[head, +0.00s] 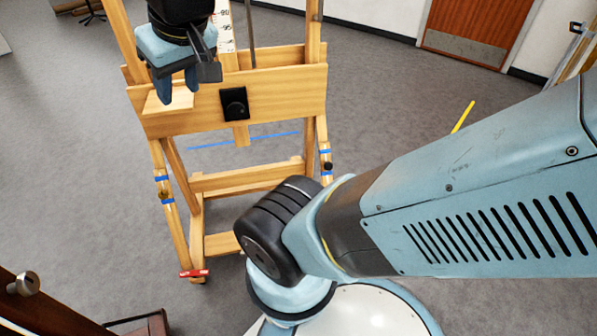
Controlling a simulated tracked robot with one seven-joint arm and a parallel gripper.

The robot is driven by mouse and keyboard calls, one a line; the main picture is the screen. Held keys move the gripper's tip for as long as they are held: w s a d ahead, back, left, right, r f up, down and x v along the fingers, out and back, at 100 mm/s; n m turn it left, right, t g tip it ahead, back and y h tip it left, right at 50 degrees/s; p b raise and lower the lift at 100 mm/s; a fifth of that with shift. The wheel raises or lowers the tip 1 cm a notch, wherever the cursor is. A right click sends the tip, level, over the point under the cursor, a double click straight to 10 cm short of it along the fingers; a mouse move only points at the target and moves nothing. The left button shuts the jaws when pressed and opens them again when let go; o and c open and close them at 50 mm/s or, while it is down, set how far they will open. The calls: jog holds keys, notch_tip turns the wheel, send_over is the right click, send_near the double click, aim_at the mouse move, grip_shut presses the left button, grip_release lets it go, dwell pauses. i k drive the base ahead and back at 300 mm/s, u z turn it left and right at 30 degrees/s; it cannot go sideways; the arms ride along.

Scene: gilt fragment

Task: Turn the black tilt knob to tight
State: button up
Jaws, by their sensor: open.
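A wooden easel (290,88) stands upright on the grey floor. A small round black knob (327,166) sits on its right lower strut, close to blue tape bands; its setting is too small to read. A larger black square plate with a round dial (234,104) is on the front board; I cannot tell from the picture which of the two is the tilt knob. My gripper (177,96) is open, fingers down, at the upper left in front of the board's left part.
A brass-coloured knob (163,195) sits on the left strut between blue tape bands. A red part (194,273) is at the easel's left foot. Blue (245,140) and yellow (463,117) strips mark the floor. Dark furniture (150,325) stands at the lower left. My arm covers the right side.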

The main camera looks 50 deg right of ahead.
aim_at(327, 165)
jog(key=u, duration=1.2)
jog(key=i, duration=0.1)
jog(key=z, duration=2.85)
jog(key=k, duration=0.8)
jog(key=z, duration=0.25)
jog(key=i, duration=0.8)
jog(key=u, duration=0.15)
